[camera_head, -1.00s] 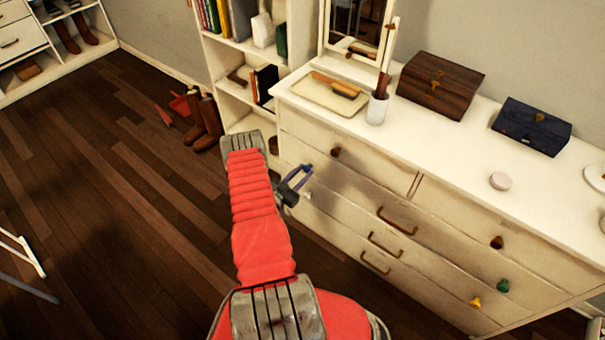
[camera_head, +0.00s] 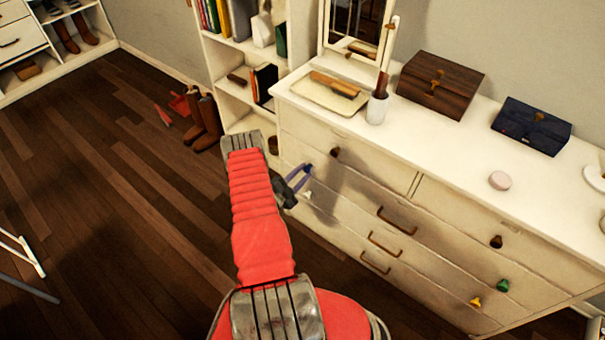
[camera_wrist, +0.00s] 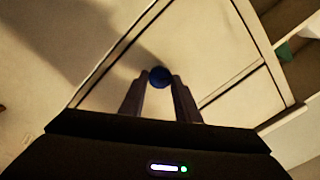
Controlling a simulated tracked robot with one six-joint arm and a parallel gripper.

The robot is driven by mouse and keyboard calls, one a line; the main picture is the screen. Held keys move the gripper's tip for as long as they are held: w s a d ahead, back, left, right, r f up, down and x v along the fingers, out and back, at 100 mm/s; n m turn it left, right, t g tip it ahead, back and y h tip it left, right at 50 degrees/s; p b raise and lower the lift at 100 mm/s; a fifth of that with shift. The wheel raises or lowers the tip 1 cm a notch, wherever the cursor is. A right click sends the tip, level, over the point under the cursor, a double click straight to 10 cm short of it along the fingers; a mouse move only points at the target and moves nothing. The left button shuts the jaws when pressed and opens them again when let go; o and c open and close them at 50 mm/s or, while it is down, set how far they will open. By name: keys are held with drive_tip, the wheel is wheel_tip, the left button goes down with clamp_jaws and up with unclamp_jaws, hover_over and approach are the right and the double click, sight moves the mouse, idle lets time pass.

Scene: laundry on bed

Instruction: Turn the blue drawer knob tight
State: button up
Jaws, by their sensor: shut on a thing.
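The blue drawer knob (camera_wrist: 160,76) sits on the pale drawer front (camera_wrist: 110,65) in the wrist view. My gripper (camera_wrist: 159,80) has its two fingers on either side of the knob, shut on it near the tips. In the head view my gripper (camera_head: 304,175) reaches the left end of the white dresser (camera_head: 345,215). A small bit of blue (camera_head: 308,168) shows at its fingertips there. The fingers hide part of the knob, so I cannot tell how tight it is.
Just below my gripper is a small white knob (camera_head: 307,195). Nearby are a brown knob (camera_head: 335,152) and several drawer handles. A white bookshelf (camera_head: 240,122) stands close on the left. Brown boots (camera_head: 205,122) stand on the floor, which is mostly clear.

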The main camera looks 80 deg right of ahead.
drive_tip(key=m, duration=0.5)
drive_tip(key=shift+s+a+f+m, duration=0.1)
drive_tip(key=shift+s+f+m, duration=0.1)
drive_tip(key=shift+s+m, duration=0.1)
drive_tip(key=m, duration=0.5)
drive_tip(key=shift+f+m, duration=0.15)
drive_tip(key=shift+m, duration=0.15)
drive_tip(key=o, duration=1)
drive_tip(key=shift+w, duration=0.15)
